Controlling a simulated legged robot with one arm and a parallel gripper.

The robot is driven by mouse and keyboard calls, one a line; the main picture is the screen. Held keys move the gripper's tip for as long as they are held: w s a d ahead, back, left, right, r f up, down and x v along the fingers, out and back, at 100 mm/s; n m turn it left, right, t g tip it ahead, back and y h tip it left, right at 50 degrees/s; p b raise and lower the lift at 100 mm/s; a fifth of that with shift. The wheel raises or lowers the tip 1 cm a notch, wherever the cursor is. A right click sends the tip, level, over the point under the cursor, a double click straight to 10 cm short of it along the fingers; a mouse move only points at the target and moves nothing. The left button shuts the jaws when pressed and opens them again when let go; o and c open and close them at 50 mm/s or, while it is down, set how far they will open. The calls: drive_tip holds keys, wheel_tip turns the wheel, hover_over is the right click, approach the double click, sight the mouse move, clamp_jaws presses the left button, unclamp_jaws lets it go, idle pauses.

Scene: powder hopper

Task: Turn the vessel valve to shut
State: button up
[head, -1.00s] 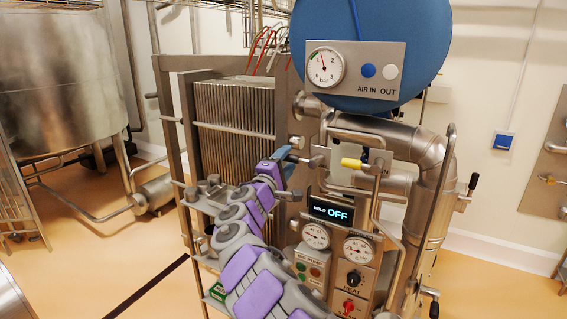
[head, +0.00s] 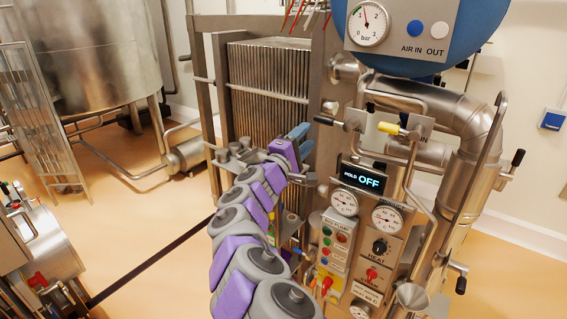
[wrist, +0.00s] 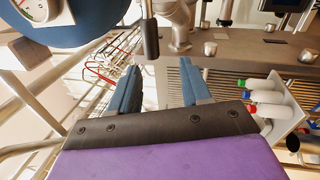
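A lever with a black grip (head: 325,121) sticks out to the left from the pipework under the blue vessel (head: 430,30). A lever with a yellow grip (head: 390,128) sits just right of it. I cannot read which one is the vessel valve. My gripper (head: 302,131) is just left of the black grip in the head view. In the wrist view my gripper (wrist: 160,78) has its two blue fingers apart with nothing between them. A black grip (wrist: 151,40) hangs beyond the fingertips there, apart from them.
A plate pack (head: 268,85) in a steel frame is behind my arm. A large steel tank (head: 85,50) stands at the left. The wrist view shows bottles (wrist: 270,97) on a shelf.

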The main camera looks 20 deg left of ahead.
drive_tip(key=b+v, duration=0.1)
drive_tip(key=v, duration=0.8)
drive_tip(key=shift+s+b, duration=0.2)
drive_tip(key=shift+b, duration=0.15)
